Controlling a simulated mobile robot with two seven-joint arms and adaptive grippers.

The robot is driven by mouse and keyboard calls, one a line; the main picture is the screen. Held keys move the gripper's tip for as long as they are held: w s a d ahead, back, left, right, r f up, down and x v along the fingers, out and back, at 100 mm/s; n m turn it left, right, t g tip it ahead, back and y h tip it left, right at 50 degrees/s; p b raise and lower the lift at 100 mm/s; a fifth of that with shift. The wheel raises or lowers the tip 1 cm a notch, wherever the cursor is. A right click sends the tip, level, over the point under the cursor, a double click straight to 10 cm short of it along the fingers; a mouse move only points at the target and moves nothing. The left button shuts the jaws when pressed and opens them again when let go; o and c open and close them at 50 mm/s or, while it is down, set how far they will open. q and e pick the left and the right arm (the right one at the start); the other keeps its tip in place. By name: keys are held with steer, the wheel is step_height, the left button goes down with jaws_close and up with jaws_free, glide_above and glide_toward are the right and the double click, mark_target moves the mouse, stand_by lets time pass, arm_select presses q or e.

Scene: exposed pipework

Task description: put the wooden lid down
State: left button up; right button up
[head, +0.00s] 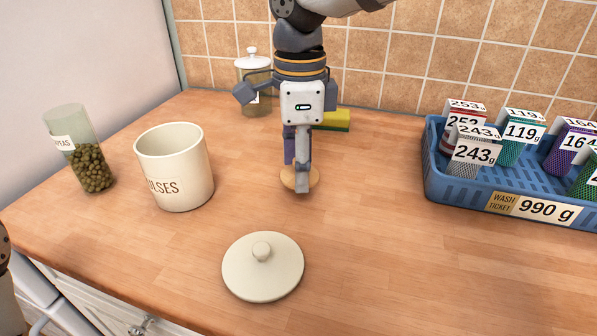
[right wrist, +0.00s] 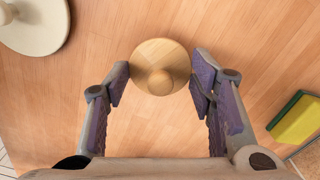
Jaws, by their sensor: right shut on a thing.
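The small round wooden lid (head: 287,180) with a knob is at the middle of the counter in the head view, partly hidden behind a finger. In the right wrist view the lid (right wrist: 160,50) lies between the two fingertips. My right gripper (head: 302,186) reaches down from above and is shut on the lid; it also shows in the right wrist view (right wrist: 160,73). The lid is at or very close to the counter top; I cannot tell whether it touches. My left gripper is not in view.
A cream lid (head: 262,272) lies in front, with a cream pot (head: 180,175) and tilted pea jar (head: 93,165) at left. A lidded glass jar (head: 254,95) and a yellow-green sponge (head: 337,119) are behind. A blue crate (head: 445,185) of boxes is right. Counter between is clear.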

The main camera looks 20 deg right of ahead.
steer(key=shift+a+f, duration=0.1)
steer(key=shift+f, duration=0.9)
steer(key=o, duration=1)
steer(key=shift+f, duration=0.15)
step_height(320, 180, up, 12)
steer(key=shift+r, duration=0.2)
